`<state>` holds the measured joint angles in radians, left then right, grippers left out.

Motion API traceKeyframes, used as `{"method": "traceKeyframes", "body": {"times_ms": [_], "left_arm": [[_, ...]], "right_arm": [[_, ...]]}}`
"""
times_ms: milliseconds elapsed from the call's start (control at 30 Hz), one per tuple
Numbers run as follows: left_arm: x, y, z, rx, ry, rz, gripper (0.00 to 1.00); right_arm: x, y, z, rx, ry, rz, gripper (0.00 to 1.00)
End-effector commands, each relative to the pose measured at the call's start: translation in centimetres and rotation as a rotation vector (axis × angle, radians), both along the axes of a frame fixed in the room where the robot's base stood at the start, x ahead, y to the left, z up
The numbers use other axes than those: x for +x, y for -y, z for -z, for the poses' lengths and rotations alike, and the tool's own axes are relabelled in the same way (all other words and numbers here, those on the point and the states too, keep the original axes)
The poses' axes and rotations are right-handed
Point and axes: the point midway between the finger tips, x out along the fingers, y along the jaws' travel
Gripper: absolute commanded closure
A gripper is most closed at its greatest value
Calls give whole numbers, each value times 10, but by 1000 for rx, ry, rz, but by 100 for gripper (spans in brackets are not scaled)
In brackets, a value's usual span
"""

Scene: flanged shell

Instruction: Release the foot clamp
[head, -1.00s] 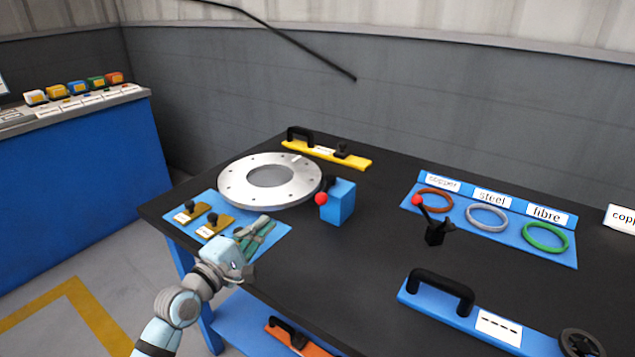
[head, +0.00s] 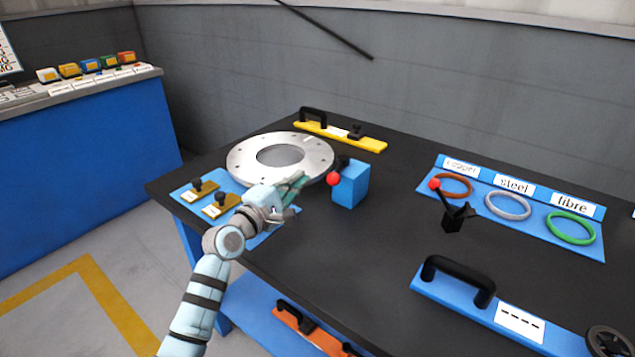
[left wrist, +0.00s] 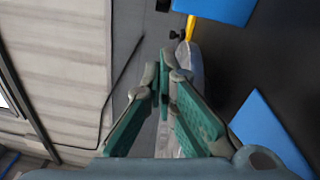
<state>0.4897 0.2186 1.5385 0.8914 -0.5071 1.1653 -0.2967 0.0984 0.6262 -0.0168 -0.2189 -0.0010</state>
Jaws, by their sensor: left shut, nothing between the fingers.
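A blue block (head: 350,186) with a black lever and red ball knob (head: 333,179) stands at the right edge of the silver flanged ring (head: 240,165) on the black table. A second black clamp-like lever (head: 453,218) with a red knob (head: 435,184) stands to the right, in front of the gaskets. I cannot tell which is the foot clamp. My left gripper (head: 300,180) is shut and empty, just left of the blue block and over the ring's near edge. Its green-padded fingers (left wrist: 161,75) also show in the left wrist view. My right gripper is not in view.
A blue mat with two brass-coloured knobbed pieces (head: 221,205) lies left of my gripper. A yellow handled bar (head: 371,144) lies behind the ring. Copper, steel and green fibre rings (head: 571,228) lie at right. A blue handled bar (head: 448,298) is in front. Mid-table is clear.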

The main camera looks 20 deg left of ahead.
Motion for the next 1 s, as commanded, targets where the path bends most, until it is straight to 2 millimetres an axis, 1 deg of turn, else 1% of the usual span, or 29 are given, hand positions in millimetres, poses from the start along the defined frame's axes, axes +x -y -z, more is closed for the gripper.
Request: {"method": "traceKeyframes", "body": {"times_ms": [33,100,133,200,333,467,767,867,1000], "left_arm": [[10,3,3,-2,3,-1,100],[23,8,2,-2,2,0,100],[21,15,-1,-3,0,2,100],[19,27,-6,-3,1,1,100],[18,40,-8,-1,0,-1,100],[18,45,-9,0,0,-2,100],[18,45,-9,1,0,-3,100],[18,47,-9,1,-1,-9,100],[18,57,-11,-2,-2,-27,100]], "right_arm": [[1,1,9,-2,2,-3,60],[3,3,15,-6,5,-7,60],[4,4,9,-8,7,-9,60],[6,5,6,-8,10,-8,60],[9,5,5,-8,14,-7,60],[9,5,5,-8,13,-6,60],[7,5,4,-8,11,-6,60],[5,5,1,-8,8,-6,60],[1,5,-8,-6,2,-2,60]]}}
